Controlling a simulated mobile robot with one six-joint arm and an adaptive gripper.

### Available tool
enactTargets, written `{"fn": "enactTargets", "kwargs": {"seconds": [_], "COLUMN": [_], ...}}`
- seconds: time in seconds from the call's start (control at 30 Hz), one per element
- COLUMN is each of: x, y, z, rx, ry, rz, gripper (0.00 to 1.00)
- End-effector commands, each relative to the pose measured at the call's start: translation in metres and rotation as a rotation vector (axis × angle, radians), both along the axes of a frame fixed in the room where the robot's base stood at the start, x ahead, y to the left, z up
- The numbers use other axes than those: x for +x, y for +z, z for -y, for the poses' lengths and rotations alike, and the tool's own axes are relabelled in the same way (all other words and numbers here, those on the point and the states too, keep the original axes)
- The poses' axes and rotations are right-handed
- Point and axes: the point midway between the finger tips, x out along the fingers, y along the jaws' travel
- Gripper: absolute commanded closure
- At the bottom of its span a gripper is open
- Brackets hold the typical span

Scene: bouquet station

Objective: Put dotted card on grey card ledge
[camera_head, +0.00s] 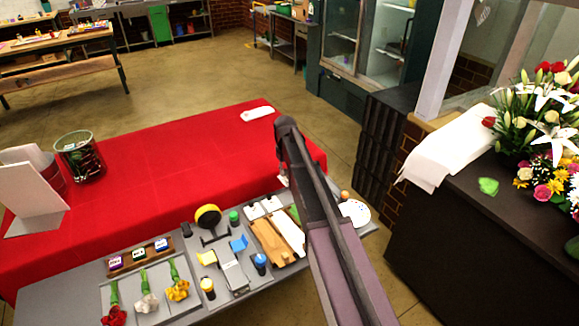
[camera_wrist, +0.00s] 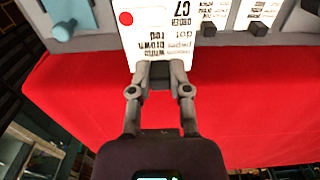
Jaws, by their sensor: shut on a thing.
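The dotted card (camera_wrist: 157,32) is white with a red dot and printed black text, seen in the wrist view. My gripper (camera_wrist: 160,76) is shut on its near edge, above the border between the grey work surface (camera_wrist: 92,43) and the red cloth. In the head view my gripper (camera_head: 284,178) is mostly hidden by my arm, at the red table's right front; a small white piece shows beside it. Other white printed cards (camera_wrist: 262,12) stand by dark blocks to the right in the wrist view. I cannot tell for certain which grey part is the card ledge.
The red table (camera_head: 170,160) is largely clear. Flowers, tape and small tools crowd the grey front surface. A dark counter with a bouquet (camera_head: 545,130) stands right.

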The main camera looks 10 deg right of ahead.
Motion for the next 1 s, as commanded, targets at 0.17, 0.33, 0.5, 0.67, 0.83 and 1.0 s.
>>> {"fn": "enactTargets", "kwargs": {"seconds": [0.17,0.33,0.5,0.67,0.83,1.0], "x": [0.000,0.000,0.000,0.001,0.002,0.001], "y": [0.000,0.000,0.000,-0.008,-0.013,-0.012], "z": [0.007,0.012,0.015,0.017,0.017,0.017], "rx": [0.000,0.000,0.000,0.000,0.001,0.001], "ry": [-0.009,-0.015,-0.020,-0.021,-0.022,-0.022], "rz": [0.000,0.000,0.000,0.001,0.003,0.003], "gripper": [1.00,1.00,1.00,1.00,1.00,1.00]}}
